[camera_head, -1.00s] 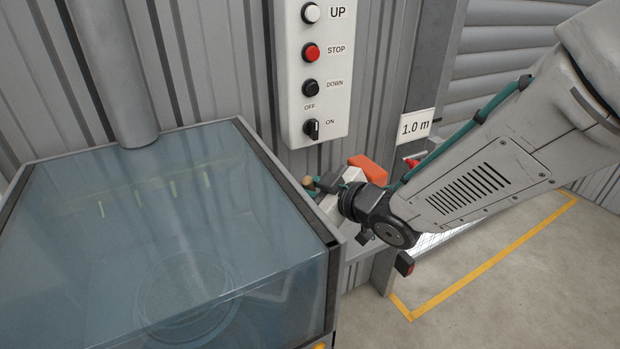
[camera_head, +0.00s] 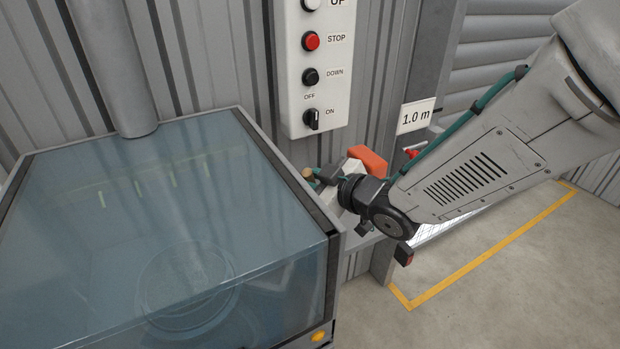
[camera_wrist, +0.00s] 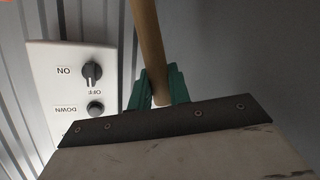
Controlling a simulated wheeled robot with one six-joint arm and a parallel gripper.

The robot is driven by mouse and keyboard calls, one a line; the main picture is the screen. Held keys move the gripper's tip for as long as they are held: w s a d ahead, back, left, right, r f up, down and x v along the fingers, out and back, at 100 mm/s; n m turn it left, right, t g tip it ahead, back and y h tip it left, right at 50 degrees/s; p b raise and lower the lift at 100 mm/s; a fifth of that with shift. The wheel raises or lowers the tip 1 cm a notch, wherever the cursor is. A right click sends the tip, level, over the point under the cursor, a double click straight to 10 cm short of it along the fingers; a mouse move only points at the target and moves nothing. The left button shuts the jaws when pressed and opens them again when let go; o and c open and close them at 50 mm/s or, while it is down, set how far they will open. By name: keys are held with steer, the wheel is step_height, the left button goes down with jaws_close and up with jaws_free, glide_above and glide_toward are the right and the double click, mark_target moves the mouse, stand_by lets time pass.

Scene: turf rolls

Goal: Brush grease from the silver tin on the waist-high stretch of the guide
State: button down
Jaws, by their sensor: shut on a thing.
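My gripper (camera_wrist: 159,88) is shut on a tan wooden handle (camera_wrist: 148,40), most likely the brush's. Its green fingers lie on both sides of the handle, and the handle runs out of the top of the wrist view. The bristles do not show. In the head view my gripper (camera_head: 318,176) is small and partly hidden, beside the wall below the control box, with the handle's rounded end (camera_head: 308,173) showing. The grey upright guide (camera_head: 392,185) stands right of it, with a "1.0 m" sign (camera_head: 415,115). I cannot make out the silver tin.
A control box (camera_head: 318,70) with buttons and a switch hangs above my gripper. A glass-topped cabinet (camera_head: 160,225) fills the left. An orange block-like thing (camera_head: 368,160) and a grey ledge (camera_head: 362,240) are close to my wrist. Floor with a yellow line (camera_head: 480,260) is clear at right.

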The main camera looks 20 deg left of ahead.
steer(key=shift+f, duration=0.65)
stand_by(1.1)
steer(key=shift+r, duration=3.6)
